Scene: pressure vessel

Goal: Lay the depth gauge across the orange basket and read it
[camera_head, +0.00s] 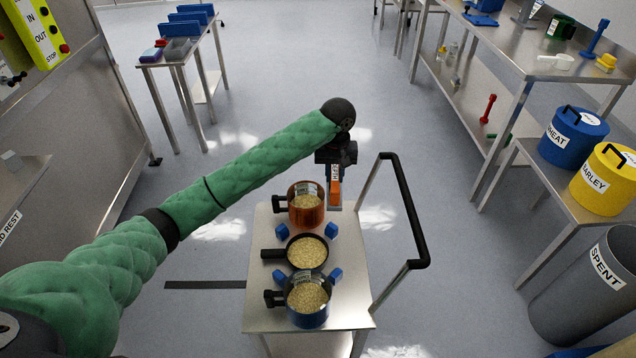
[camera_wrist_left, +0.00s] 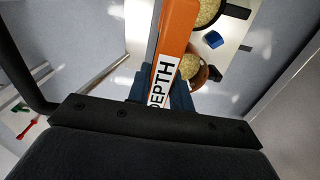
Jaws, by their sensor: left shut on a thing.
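My left gripper (camera_head: 335,168) hangs over the far right corner of the cart, just right of the orange basket (camera_head: 306,214), which is filled with pale grain. It is shut on the orange depth gauge (camera_head: 335,192), which points down beside the basket in the head view. In the left wrist view the gauge (camera_wrist_left: 179,28) runs up from the gripper (camera_wrist_left: 163,97) with its DEPTH label, partly covering the basket (camera_wrist_left: 202,77). I cannot tell whether the gauge touches the basket or cart. No scale reading is legible. My right gripper is not in view.
A black-handled pan of grain (camera_head: 307,252) and a blue basket of grain (camera_head: 308,300) stand nearer on the cart (camera_head: 262,312), among small blue blocks. The cart's black handle (camera_head: 408,215) rises at right. Shelves with WHEAT (camera_head: 573,137) and BARLEY (camera_head: 606,180) bins stand farther right.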

